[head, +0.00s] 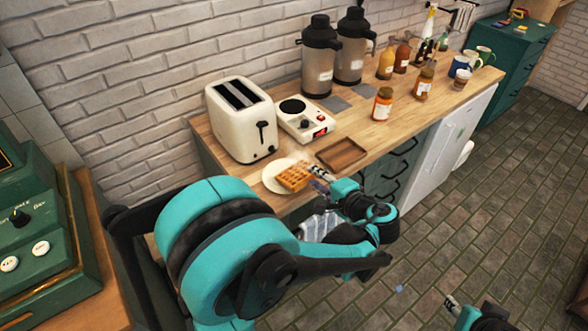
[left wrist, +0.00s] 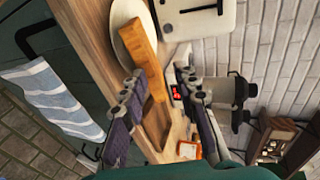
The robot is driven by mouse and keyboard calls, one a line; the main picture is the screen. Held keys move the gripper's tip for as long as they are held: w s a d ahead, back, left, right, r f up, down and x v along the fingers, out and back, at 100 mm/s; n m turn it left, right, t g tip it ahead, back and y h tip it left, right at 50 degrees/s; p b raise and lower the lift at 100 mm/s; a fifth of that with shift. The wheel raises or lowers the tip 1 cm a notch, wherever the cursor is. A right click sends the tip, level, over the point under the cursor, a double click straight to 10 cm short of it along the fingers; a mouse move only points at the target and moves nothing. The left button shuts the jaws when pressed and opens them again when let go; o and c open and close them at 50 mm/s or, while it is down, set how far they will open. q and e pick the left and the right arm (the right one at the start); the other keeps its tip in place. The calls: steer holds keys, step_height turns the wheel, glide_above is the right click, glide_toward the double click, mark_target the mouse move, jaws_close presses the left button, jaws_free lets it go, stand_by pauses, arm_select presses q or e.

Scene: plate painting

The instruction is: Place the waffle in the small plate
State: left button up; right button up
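The golden-brown waffle (head: 293,179) shows over the right part of a round white plate (head: 270,184) at the counter's near left end. In the left wrist view the waffle (left wrist: 143,48) overlaps the plate (left wrist: 121,14), and one end reaches past its rim. Whether it rests on the plate or is slightly raised is unclear. My left gripper (head: 322,174) is just right of the waffle. In the left wrist view its fingers (left wrist: 157,75) are apart, with the waffle's near end between them; no firm contact shows. My right gripper (head: 453,306) is only partly visible low right, away from the counter.
A brown wooden tray (head: 342,153) lies right of the plate. A white toaster (head: 241,120) and a small hot plate (head: 304,121) stand behind. Jars, dispensers and mugs stand farther along the counter. A striped towel (left wrist: 52,96) hangs at its front.

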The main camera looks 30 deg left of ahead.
stand_by(0.3)
arm_select(q)
step_height(320, 180, up, 7)
steer(key=s+d+p, duration=0.1)
steer(key=d+p, duration=0.1)
steer(key=p, duration=0.3)
steer(key=shift+s+d+p, duration=0.2)
steer(key=shift+d+p, duration=0.05)
steer(key=shift+p, duration=0.15)
steer(key=s+a+f+n+g+h, duration=0.1)
steer(key=s+f+n+h, duration=0.1)
steer(key=s+f+h, duration=0.35)
steer(key=s+d+r+n+t+h, duration=0.1)
steer(key=s+d+r+n+h, duration=0.1)
steer(key=s+d+h, duration=0.3)
steer(key=shift+s+d+n+t+h, duration=0.2)
steer(key=shift+s+n+t+h, duration=0.2)
steer(key=shift+s+n+h, duration=0.65)
